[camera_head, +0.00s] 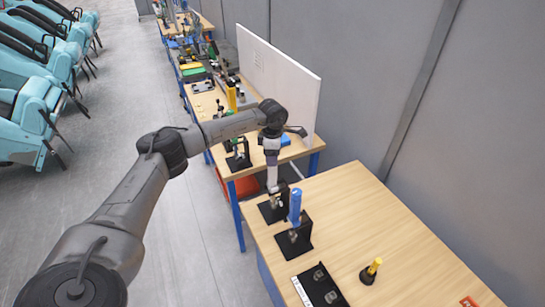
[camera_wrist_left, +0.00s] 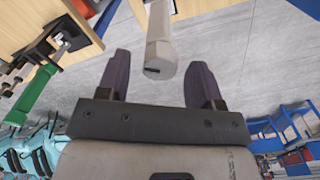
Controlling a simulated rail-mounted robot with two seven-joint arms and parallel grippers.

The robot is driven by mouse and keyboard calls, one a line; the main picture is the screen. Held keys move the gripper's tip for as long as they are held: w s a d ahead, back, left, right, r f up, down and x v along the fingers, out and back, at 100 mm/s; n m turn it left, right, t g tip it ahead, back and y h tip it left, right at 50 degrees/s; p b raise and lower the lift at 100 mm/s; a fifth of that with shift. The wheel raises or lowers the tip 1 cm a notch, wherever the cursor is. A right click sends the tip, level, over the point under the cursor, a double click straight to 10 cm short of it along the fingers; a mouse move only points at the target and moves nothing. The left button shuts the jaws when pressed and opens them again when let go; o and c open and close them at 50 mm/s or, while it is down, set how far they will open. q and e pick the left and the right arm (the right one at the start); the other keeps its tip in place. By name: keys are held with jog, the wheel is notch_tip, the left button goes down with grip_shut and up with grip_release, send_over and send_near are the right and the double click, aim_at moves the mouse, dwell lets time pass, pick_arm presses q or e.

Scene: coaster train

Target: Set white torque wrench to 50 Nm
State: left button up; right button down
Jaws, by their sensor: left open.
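The white torque wrench (camera_head: 272,184) stands upright in a black stand near the far left corner of the near table. My left gripper (camera_head: 271,155) is above it, at the top of its handle. In the left wrist view the end of the white handle (camera_wrist_left: 159,48) lies between the two dark fingers of my left gripper (camera_wrist_left: 160,64). Gaps show on both sides, so the fingers are open and not closed on it. The wrench's scale cannot be read. My right gripper is not in view.
A blue-handled wrench (camera_head: 295,206) stands in a black stand (camera_head: 293,244) close beside the white one. A yellow-and-black tool (camera_head: 371,270) and a black tray (camera_head: 320,287) are nearer. A white panel (camera_head: 279,85) rises behind.

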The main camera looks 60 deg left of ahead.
pick_arm(q)
notch_tip(320, 180, up, 13)
jog(key=b, duration=0.1)
dwell(0.3)
jog(key=shift+f, duration=0.1)
dwell(0.5)
